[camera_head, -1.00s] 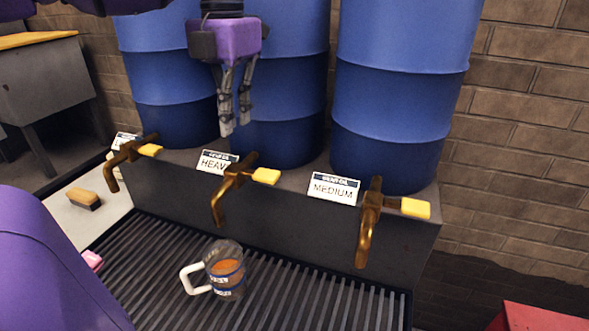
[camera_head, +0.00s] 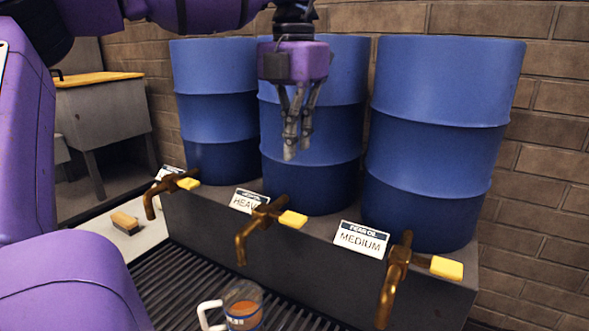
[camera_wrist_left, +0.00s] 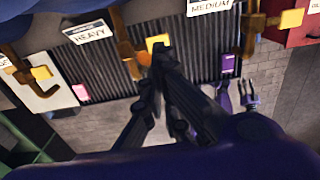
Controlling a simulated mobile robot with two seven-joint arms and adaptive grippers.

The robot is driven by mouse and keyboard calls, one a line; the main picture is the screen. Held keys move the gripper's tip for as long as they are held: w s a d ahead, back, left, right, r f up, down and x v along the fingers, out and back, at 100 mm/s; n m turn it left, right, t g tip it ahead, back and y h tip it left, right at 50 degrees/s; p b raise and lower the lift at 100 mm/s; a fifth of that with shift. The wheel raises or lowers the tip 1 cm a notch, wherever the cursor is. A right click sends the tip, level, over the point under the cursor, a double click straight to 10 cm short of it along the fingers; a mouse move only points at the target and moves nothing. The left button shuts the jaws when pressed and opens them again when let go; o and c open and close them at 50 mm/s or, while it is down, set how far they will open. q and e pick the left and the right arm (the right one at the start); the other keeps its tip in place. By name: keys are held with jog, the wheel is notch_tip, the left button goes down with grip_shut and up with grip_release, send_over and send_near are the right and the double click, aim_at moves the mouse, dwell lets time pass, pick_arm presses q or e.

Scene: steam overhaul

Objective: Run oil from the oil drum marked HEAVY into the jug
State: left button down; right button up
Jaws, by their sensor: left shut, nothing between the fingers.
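The HEAVY drum (camera_head: 310,180) is the middle one of three blue drums. Its sign (camera_head: 250,201) stands on the ledge left of a brass tap (camera_head: 257,227) with a yellow handle (camera_head: 293,219). The glass jug (camera_head: 243,306) has a white handle and amber oil inside. It stands on the grate below the HEAVY spout, cut by the lower edge. My left gripper (camera_head: 290,152) is shut and empty, pointing down in front of the middle drum above the yellow handle. The wrist view shows its fingers (camera_wrist_left: 160,62) near that handle (camera_wrist_left: 157,43). A small, dark gripper-like shape, perhaps my right gripper (camera_wrist_left: 249,94), shows there too.
The MEDIUM tap (camera_head: 396,280) stands to the right and another tap (camera_head: 165,190) to the left. A brush (camera_head: 126,222) lies on the pale surface at left. The slatted grate (camera_head: 180,275) runs below the ledge. A brick wall closes the back.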

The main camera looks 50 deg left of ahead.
aim_at(299, 220)
pick_arm(q)
notch_tip(299, 220, down, 12)
jog(key=shift+f+p, duration=0.15)
jog(key=shift+p, duration=0.15)
jog(key=shift+f, duration=0.4)
jog(key=f+b, duration=0.1)
jog(key=d+f+b, duration=0.1)
jog(key=shift+w+f, duration=0.1)
jog(key=shift+f, duration=0.3)
dwell(1.7)
